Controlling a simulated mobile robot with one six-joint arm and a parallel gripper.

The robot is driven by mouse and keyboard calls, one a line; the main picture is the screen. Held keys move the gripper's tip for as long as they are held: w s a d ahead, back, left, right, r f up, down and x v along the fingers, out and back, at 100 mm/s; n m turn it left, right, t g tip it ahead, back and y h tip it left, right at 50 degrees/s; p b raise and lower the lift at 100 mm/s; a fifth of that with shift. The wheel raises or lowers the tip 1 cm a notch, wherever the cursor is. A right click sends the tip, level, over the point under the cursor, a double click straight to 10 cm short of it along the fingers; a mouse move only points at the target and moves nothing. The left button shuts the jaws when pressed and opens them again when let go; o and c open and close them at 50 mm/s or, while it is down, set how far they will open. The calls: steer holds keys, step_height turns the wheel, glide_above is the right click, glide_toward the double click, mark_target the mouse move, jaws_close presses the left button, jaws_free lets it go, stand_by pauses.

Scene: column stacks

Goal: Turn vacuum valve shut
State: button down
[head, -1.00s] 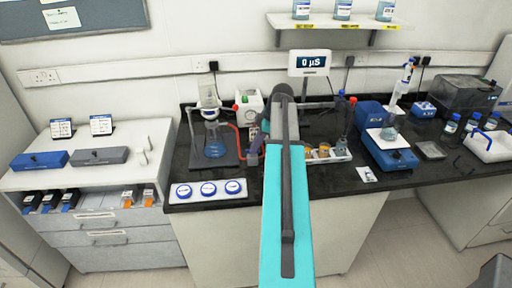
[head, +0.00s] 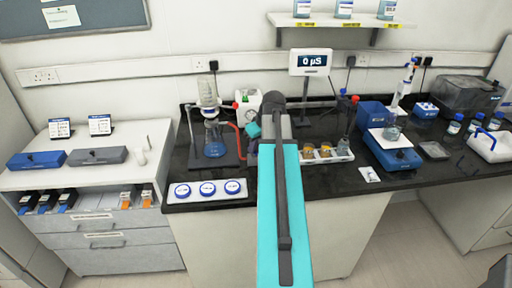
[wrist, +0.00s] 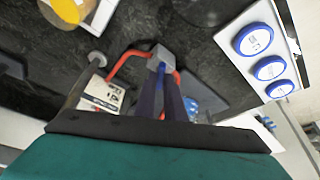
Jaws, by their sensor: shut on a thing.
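The vacuum valve is a small grey block (wrist: 161,56) with red hose (wrist: 125,62) on both sides, in the wrist view. A blue strip shows on it, between my fingers; I take it for the valve's handle. My gripper (wrist: 163,85) is closed around this blue part, and the fingers hide much of it. The white pump (wrist: 103,93) lies left of the fingers; it also shows in the head view (head: 247,101). The filter flask with blue liquid (head: 215,145) stands left of my arm in the head view. My arm hides the valve there.
Three blue-rimmed dishes on a white tray (head: 191,199) lie at the bench's front edge. A rack of amber-filled vessels (head: 337,158) stands close right of my arm. A meter (head: 309,63) stands behind.

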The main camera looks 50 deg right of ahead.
steer(key=m, duration=0.2)
steer(key=m+h, duration=0.1)
steer(key=m, duration=0.1)
steer(key=m+g+h, duration=0.1)
steer(key=m, duration=0.1)
steer(key=shift+w+a+m, duration=0.1)
steer(key=shift+a+m, duration=0.15)
steer(key=shift+m, duration=0.05)
stand_by(0.3)
steer(key=c, duration=1.8)
jaws_free()
steer(key=shift+c, duration=0.2)
steer(key=shift+r, duration=0.15)
steer(key=b+v, duration=0.2)
steer(key=v, duration=1.1)
steer(key=shift+a+r, duration=0.2)
steer(key=shift+a, duration=0.1)
steer(key=shift+r, duration=0.15)
